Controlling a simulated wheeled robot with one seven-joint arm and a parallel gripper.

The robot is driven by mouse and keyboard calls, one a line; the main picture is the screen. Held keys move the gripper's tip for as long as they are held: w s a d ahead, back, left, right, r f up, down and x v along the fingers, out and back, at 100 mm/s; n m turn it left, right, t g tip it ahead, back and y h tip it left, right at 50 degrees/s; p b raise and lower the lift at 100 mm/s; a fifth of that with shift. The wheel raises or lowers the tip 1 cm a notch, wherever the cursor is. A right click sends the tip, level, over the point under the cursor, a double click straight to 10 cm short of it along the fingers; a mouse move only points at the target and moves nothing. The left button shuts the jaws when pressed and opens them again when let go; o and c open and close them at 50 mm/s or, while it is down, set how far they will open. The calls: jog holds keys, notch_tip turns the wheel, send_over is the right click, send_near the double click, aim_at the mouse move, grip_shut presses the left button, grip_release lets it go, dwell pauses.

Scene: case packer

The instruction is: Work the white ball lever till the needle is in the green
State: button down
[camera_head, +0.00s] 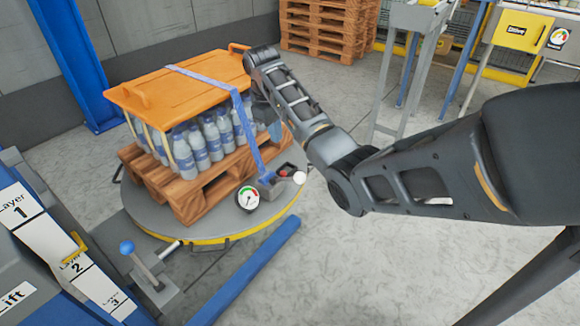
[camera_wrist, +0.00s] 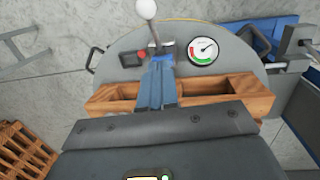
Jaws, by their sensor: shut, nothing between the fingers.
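The white ball lever (camera_head: 299,178) stands on the front edge of the round turntable, beside the ratchet where the blue strap ends. In the wrist view its ball (camera_wrist: 146,9) is at the top, with its stem running down to the ratchet. The round gauge (camera_head: 248,198) is left of the lever, and in the wrist view (camera_wrist: 203,50) it is to the right. Its needle appears to point into the white part, off the green arc. My gripper (camera_wrist: 157,66) is shut and empty, short of the ball and apart from it. The head view partly hides my gripper behind my arm.
A pallet (camera_head: 195,190) of bottles under an orange lid (camera_head: 190,82) stands on the turntable (camera_head: 150,215). A blue-knobbed lever (camera_head: 127,247) and a layer panel (camera_head: 75,268) are at left. Stacked pallets (camera_head: 325,30) stand behind.

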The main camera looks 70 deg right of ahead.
jog(key=shift+f, duration=0.1)
send_near(287, 179)
jog(key=shift+s+a+f+p, duration=0.15)
jog(key=shift+s+f+p, duration=0.2)
jog(key=shift+s+f, duration=0.35)
jog(key=shift+s+a+f+p, duration=0.1)
jog(key=shift+s+f+p, duration=0.2)
jog(key=shift+s+f, duration=0.35)
jog(key=shift+s+r, duration=0.1)
jog(key=shift+s, duration=0.1)
